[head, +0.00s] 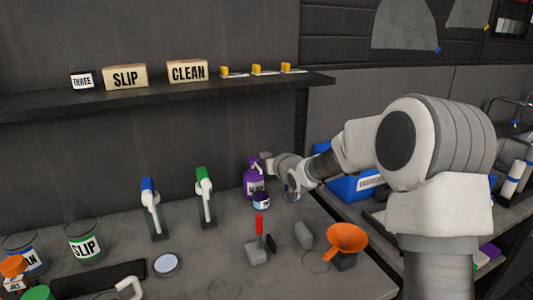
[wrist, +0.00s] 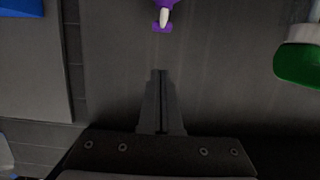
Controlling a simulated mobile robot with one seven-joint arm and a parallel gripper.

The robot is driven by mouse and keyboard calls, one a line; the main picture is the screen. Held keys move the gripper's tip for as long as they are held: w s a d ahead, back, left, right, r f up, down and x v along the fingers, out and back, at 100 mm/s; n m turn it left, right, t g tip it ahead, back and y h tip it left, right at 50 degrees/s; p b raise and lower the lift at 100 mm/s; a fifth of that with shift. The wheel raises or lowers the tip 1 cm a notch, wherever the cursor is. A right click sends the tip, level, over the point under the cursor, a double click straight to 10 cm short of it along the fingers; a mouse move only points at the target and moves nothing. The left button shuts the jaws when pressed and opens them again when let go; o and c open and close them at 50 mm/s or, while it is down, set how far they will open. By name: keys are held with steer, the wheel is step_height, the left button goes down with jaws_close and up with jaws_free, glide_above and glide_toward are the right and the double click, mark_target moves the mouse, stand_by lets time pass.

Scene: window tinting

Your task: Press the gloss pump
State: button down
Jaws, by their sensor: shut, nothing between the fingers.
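The gloss pump is a purple bottle (head: 252,182) with a partly readable label. It stands upright on the grey counter near the wall. Its purple and white pump head (wrist: 163,18) shows at the top edge of the wrist view, beyond my fingertips with a gap in the picture. My gripper (head: 264,157) is at the height of the pump's top in the head view, and the pump head is partly hidden there. In the wrist view my gripper (wrist: 160,72) has its fingers together with nothing between them. I cannot tell from the head view whether it touches the pump.
A small purple-labelled jar (head: 262,201) stands before the pump. An orange funnel (head: 346,240) and a red-handled tool (head: 259,235) are in front. A shelf (head: 150,95) runs above. A blue bin (head: 350,187) lies right.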

steer(key=s+d+r+m+g+h+p, duration=0.1)
steer(key=s+d+r+g+h, duration=0.3)
steer(key=s, duration=0.7)
steer(key=s+d+r+m+h+p, duration=0.1)
steer(key=s+d+r+h+p, duration=0.1)
steer(key=s+d+r, duration=0.6)
steer(key=s+d+f+m+g, duration=0.1)
steer(key=s+f+g, duration=0.1)
steer(key=s, duration=1.1)
steer(key=s+d+f+m+g+p, duration=0.1)
steer(key=s+f+g, duration=0.1)
steer(key=s, duration=1.1)
steer(key=shift+s+f+m, duration=0.3)
steer(key=shift+f, duration=0.35)
steer(key=shift+d, duration=0.1)
